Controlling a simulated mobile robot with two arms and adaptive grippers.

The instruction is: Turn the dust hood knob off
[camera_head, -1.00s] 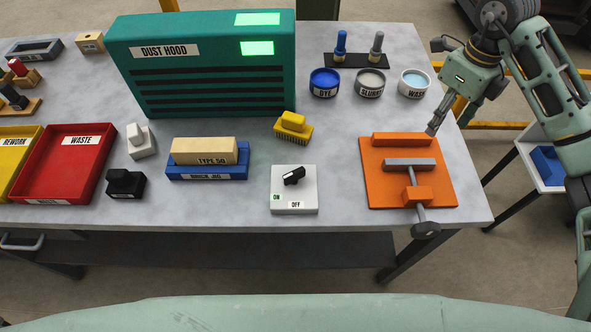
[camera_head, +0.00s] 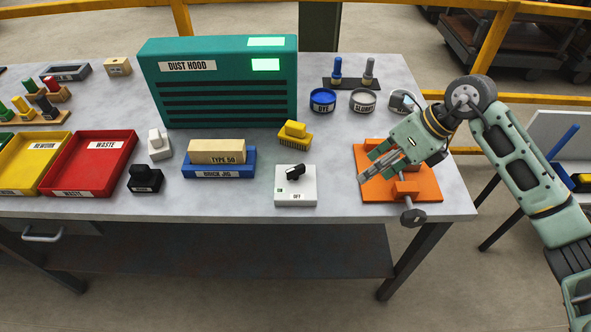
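The dust hood knob (camera_head: 295,171) is a black lever on a white switch box (camera_head: 296,199) near the table's front edge. Its lever lies slantwise; I cannot tell which end is the pointer. A green mark is at the box's front left and the OFF label (camera_head: 297,196) is right of it. The teal dust hood (camera_head: 220,85) stands behind, with two bright green panels on it. My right gripper (camera_head: 367,167) is above the orange press, right of the knob and apart from it. Its fingers look parted, with nothing seen between them. My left gripper is out of view.
The orange press (camera_head: 420,187) with its grey screw handle (camera_head: 413,216) is right of the switch box. A yellow brush (camera_head: 295,133) lies behind the box. A blue brick jig (camera_head: 219,164) with a tan block is to the left. Bare table separates box and press.

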